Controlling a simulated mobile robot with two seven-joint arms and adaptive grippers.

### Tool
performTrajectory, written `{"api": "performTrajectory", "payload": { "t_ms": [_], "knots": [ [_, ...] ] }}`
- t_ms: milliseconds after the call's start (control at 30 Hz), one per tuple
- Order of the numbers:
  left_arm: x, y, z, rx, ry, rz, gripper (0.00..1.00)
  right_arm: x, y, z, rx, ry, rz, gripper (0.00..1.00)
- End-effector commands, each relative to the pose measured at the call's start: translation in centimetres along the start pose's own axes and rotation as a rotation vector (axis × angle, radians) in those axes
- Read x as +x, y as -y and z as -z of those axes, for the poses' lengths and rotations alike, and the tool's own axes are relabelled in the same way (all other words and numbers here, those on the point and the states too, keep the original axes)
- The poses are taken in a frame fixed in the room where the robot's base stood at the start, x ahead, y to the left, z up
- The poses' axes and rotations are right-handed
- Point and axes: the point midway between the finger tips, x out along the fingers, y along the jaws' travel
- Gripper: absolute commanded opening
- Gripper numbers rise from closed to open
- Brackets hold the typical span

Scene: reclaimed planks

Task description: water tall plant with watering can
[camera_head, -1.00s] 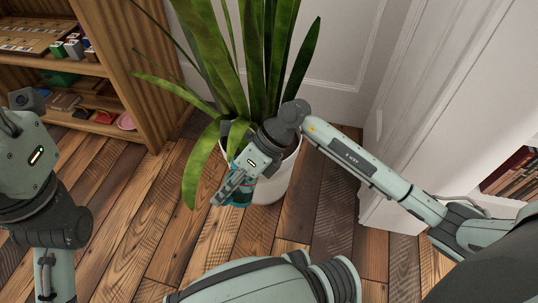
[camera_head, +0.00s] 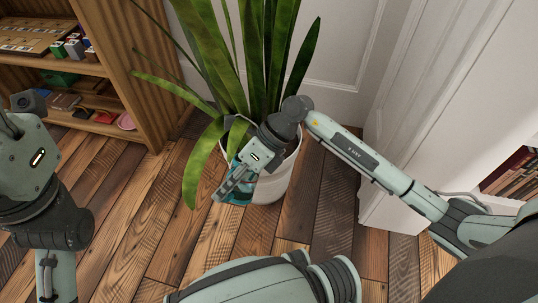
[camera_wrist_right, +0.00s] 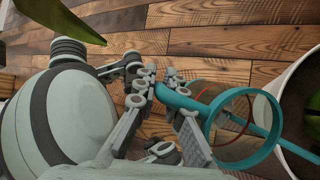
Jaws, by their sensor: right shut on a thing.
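The tall plant (camera_head: 265,50), with long green leaves, stands in a white round pot (camera_head: 272,188) in front of the panelled door. My right gripper (camera_head: 225,190) is at the pot's left front side, shut on the teal watering can (camera_head: 241,196), which is mostly hidden behind it. In the right wrist view, the gripper (camera_wrist_right: 172,108) holds the can at its teal handle, and the see-through body with its teal rim (camera_wrist_right: 211,118) shows. A thin teal spout (camera_wrist_right: 268,128) reaches over the rim of the white pot (camera_wrist_right: 293,78). Water is not discernible. My left arm shows at the left, its fingers out of view.
A wooden shelf (camera_head: 150,75) with small boxes and a pink item (camera_head: 126,121) stands at the left. A white door frame (camera_head: 400,130) and a bookcase with books (camera_head: 512,172) are at the right. The plank floor (camera_head: 130,230) in front is clear.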

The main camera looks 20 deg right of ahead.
Motion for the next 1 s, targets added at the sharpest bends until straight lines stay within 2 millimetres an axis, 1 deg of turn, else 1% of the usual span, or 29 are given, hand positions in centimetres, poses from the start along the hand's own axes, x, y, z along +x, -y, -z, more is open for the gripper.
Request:
{"api": "performTrajectory", "payload": {
  "t_ms": [567, 667, 700, 800, 867, 967, 1000],
  "knots": [
    [-0.1, 0.0, 0.0, -0.001, 0.003, 0.003, 0.4, -0.3, 0.0, -0.1, 0.004, 0.004, -0.014, 0.0],
    [-0.8, 0.0, -0.2, -0.001, 0.008, 0.004, 0.4, 1.8, -0.4, 0.7, -0.029, -0.014, 0.05, 0.0],
    [-1.1, -0.1, -0.4, -0.001, 0.011, 0.002, 0.4, 2.8, -0.3, 1.2, -0.045, -0.025, 0.089, 0.0],
    [-0.2, -0.3, -0.3, 0.009, -0.025, -0.042, 0.4, 6.0, 0.5, 2.9, -0.092, -0.052, 0.194, 0.0],
    [0.2, -0.3, -0.3, 0.01, -0.025, -0.043, 0.4, 7.0, 0.3, 3.2, -0.12, -0.066, 0.256, 0.0],
    [0.1, -0.3, -0.3, 0.011, -0.027, -0.045, 0.4, 9.2, 0.5, 4.2, -0.169, -0.09, 0.361, 0.0],
    [0.1, -0.3, -0.3, 0.012, -0.031, -0.049, 0.4, 10.2, 0.8, 4.7, -0.188, -0.103, 0.407, 0.0]
  ]
}}
